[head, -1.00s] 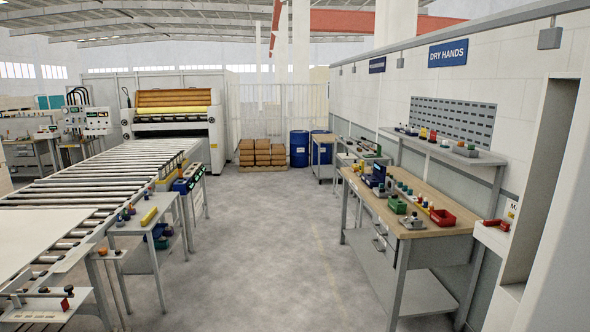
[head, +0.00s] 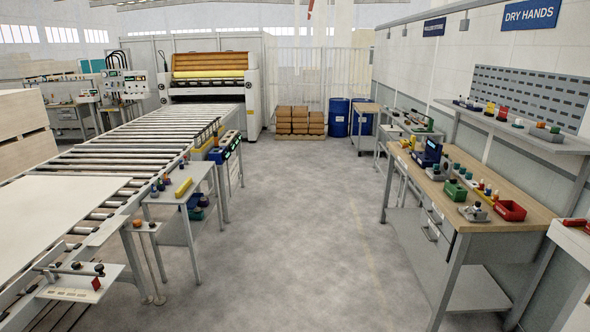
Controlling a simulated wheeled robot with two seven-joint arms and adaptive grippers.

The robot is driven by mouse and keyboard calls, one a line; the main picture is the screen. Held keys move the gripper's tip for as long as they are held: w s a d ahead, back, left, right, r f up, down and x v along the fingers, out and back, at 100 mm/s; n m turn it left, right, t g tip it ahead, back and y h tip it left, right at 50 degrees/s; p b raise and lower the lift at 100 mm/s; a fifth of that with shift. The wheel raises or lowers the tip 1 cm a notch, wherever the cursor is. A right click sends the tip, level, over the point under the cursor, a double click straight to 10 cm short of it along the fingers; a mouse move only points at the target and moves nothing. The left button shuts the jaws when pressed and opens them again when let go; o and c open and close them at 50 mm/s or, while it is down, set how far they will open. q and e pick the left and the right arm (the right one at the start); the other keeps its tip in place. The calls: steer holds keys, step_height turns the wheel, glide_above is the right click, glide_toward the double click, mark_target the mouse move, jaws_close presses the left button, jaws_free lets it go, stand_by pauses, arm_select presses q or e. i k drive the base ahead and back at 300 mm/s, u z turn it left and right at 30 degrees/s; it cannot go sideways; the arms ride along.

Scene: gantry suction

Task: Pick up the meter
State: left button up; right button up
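I cannot single out the meter with certainty at this distance. A dark blue boxy device (head: 430,153) stands upright on the wooden top of the right workbench (head: 520,222), behind a green bin (head: 455,190); it may be the meter. Blue boxy units with small green faces (head: 217,155) also stand beside the roller conveyor on the left. Neither of my grippers is in view, and nothing in view is held.
A roller conveyor (head: 128,153) runs along the left, with a small grey side table (head: 160,197) at its edge. A red bin (head: 510,210) sits on the workbench. Blue drums (head: 339,118) and stacked boxes stand at the back. The grey floor (head: 290,230) between is clear.

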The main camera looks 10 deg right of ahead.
mark_target(413, 138)
steer(key=z, duration=0.25)
steer(key=i, duration=2)
steer(key=z, duration=0.5)
steer(key=i, duration=2.05)
steer(key=z, duration=0.25)
steer(key=i, duration=2.1)
steer(key=z, duration=0.1)
